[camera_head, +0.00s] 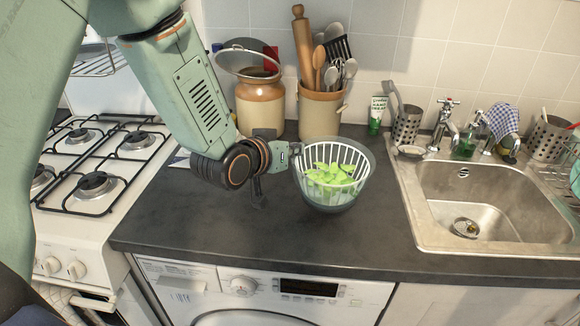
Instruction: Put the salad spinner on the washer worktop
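The salad spinner (345,196) is a clear grey bowl with a white slotted basket and green leaves inside. It shows over the dark washer worktop (215,225), right of its middle. I cannot tell whether its base touches the worktop. My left gripper (298,155) comes in from the left and is at the spinner's left rim. Its fingertips are small and partly hidden against the rim, so I cannot tell whether they grip it. My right gripper is not in view. The washer (255,290) is under the worktop's front edge.
A stoneware jar (260,105) and a utensil crock (319,115) stand behind the spinner by the tiled wall. A green tube (376,115) stands right of them. A metal sink (480,200) is at right, a gas hob (95,185) at left. The worktop's front left is clear.

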